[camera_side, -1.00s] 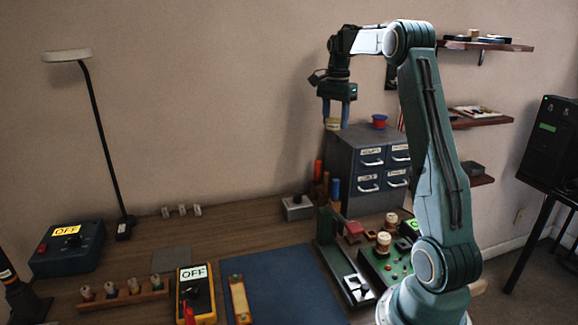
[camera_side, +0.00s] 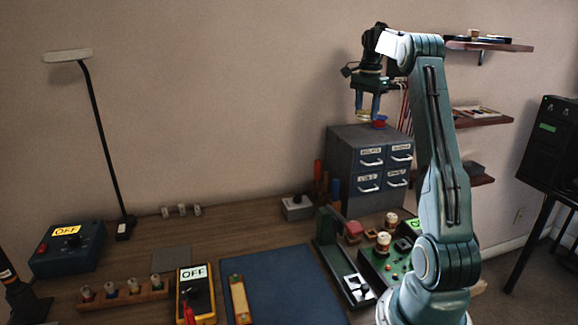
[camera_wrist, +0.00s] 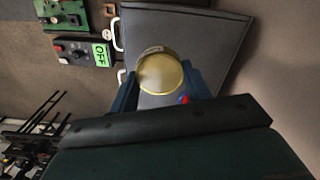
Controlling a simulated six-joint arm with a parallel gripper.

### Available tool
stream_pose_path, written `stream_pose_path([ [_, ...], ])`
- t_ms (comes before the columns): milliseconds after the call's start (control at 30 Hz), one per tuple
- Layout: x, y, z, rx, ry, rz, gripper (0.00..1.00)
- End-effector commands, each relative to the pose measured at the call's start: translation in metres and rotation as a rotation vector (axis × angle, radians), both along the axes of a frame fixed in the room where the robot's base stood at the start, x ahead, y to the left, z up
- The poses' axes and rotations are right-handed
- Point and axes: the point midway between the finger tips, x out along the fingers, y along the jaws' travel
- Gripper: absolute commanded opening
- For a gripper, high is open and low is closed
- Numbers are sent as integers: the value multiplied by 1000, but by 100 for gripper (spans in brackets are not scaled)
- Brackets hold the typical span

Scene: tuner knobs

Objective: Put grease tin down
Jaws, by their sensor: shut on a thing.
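The grease tin (camera_wrist: 160,73) is a round, pale yellow-gold tin. It sits between the fingers of my gripper (camera_wrist: 163,84) in the wrist view. In the side view my gripper (camera_side: 368,112) points down over the top of the grey drawer cabinet (camera_side: 350,136), shut on the tin (camera_side: 363,116). The tin appears a little above the cabinet top; the exact gap cannot be told. A red and blue round object (camera_side: 380,122) is just right of the tin, partly hidden behind a finger.
The rest of the cabinet top (camera_wrist: 215,40) looks bare in the wrist view. Coloured handles (camera_side: 318,172) stand left of the cabinet. Wall shelves (camera_side: 490,46) are at the right. A green board with knobs (camera_side: 385,262) lies in front.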

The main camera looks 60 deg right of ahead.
Motion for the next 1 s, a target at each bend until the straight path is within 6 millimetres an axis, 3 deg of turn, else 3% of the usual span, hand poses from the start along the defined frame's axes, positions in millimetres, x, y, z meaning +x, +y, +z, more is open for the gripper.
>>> stream_pose_path([
  [200, 0, 0, -23, 0, 0, 0, 25],
  [467, 0, 0, -28, 0, 0, 0, 25],
  [800, 0, 0, -58, 1, 0, 0, 25],
  [1000, 0, 0, -62, -1, 0, 0, 25],
])
